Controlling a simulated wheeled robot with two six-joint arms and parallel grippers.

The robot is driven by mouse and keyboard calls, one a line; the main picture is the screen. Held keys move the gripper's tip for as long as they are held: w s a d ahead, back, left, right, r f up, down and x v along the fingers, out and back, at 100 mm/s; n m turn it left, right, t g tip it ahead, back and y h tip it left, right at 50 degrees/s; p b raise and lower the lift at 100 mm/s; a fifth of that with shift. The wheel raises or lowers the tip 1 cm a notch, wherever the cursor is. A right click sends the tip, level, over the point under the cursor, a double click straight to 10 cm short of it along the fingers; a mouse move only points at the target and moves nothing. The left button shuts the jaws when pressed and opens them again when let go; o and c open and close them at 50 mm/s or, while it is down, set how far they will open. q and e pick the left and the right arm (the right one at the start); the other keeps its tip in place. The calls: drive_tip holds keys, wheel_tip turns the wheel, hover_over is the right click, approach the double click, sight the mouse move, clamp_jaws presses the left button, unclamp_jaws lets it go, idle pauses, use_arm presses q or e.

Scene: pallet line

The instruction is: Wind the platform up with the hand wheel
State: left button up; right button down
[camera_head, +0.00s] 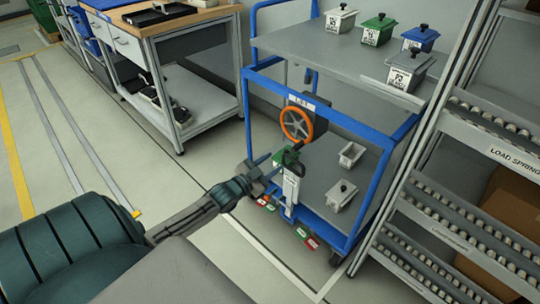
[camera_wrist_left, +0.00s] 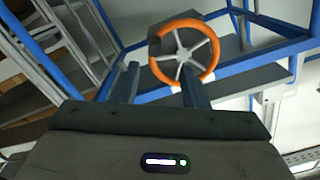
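The hand wheel (camera_head: 297,124) has an orange rim and grey spokes. It sits on a dark box on the near side of a blue-framed cart. The platform (camera_head: 310,45) is the cart's grey upper deck. My left gripper (camera_head: 266,172) is below and left of the wheel, apart from it in the head view. In the left wrist view the two fingers of my left gripper (camera_wrist_left: 160,72) are spread with nothing between them, and the wheel (camera_wrist_left: 207,68) shows just beyond their tips. My right gripper is not in view.
Several lidded bins, including a green one (camera_head: 379,30), stand on the upper deck. A green part (camera_head: 287,158) on a white post is near my left gripper. A roller rack (camera_head: 470,130) flanks the cart on the right; a workbench (camera_head: 190,20) stands behind left. Floor at left is clear.

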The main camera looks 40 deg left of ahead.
use_arm(q)
drive_tip(key=shift+d, duration=0.3)
drive_tip(key=c, duration=0.4)
drive_tip(key=d+m, duration=0.1)
drive_tip(key=d, duration=0.1)
drive_tip(key=d+m, duration=0.1)
drive_tip(key=d, duration=0.1)
drive_tip(key=d+r+m, duration=0.1)
drive_tip(key=d, duration=0.1)
drive_tip(key=shift+d+r+g+y+p, duration=0.1)
drive_tip(key=shift+d+g+y+p, duration=0.1)
drive_tip(key=shift+g+y+p, duration=0.15)
clamp_jaws()
drive_tip(key=w+a+m+y, duration=0.2)
drive_tip(key=w+y, duration=0.1)
drive_tip(key=w, duration=0.6)
drive_tip(key=shift+w+a+r+g, duration=0.15)
drive_tip(key=shift+a+r+g, duration=0.05)
drive_tip(key=shift+r+g, duration=0.15)
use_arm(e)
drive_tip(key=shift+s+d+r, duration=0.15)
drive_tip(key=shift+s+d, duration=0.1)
